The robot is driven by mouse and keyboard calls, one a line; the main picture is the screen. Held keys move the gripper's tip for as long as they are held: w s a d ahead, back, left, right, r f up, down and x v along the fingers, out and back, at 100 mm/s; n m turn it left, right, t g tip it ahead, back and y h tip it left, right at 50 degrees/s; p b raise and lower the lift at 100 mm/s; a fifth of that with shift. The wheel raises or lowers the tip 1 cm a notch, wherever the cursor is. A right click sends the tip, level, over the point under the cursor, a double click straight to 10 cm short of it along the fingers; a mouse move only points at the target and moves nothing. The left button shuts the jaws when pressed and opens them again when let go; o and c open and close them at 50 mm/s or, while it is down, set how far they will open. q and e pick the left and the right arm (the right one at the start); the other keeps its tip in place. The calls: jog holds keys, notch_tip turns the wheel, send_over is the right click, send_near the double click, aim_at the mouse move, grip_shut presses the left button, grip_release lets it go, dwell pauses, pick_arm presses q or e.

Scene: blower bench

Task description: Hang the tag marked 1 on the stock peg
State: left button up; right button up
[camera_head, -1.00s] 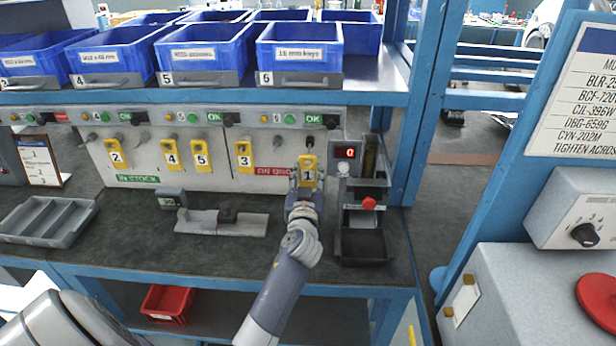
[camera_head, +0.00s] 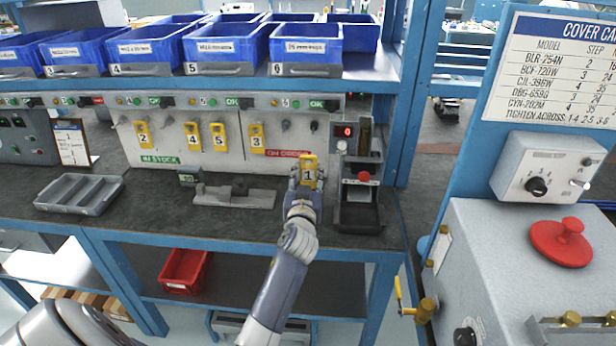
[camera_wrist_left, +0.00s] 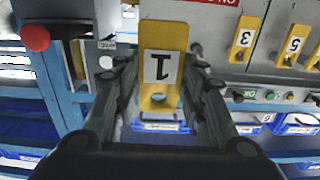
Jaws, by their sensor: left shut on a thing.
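My left gripper (camera_head: 305,182) is shut on the yellow tag marked 1 (camera_head: 308,172). The tag is upright in the head view, in front of the lower right part of the pale peg board, with a bare peg (camera_head: 314,127) above it. In the left wrist view the tag (camera_wrist_left: 163,55) sits between the two fingers (camera_wrist_left: 160,90), its number upside down and its hole showing. The green IN STOCK label (camera_head: 160,160) is at the board's left, the red ON ORDER label (camera_head: 287,153) at its right. Tags 2 (camera_head: 142,134), 4 (camera_head: 192,136), 5 (camera_head: 217,137) and 3 (camera_head: 257,138) hang there.
A grey holder with a red knob (camera_head: 364,177) and red display stands just right of my gripper. A flat grey fixture (camera_head: 235,197) and a divided tray (camera_head: 80,194) lie on the bench. Blue bins (camera_head: 306,44) line the shelf above.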

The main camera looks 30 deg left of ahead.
pick_arm(q)
jog(key=v, duration=0.7)
jog(key=shift+s, duration=0.25)
dwell(1.1)
jog(key=shift+d+r, duration=0.15)
jog(key=shift+d, duration=0.05)
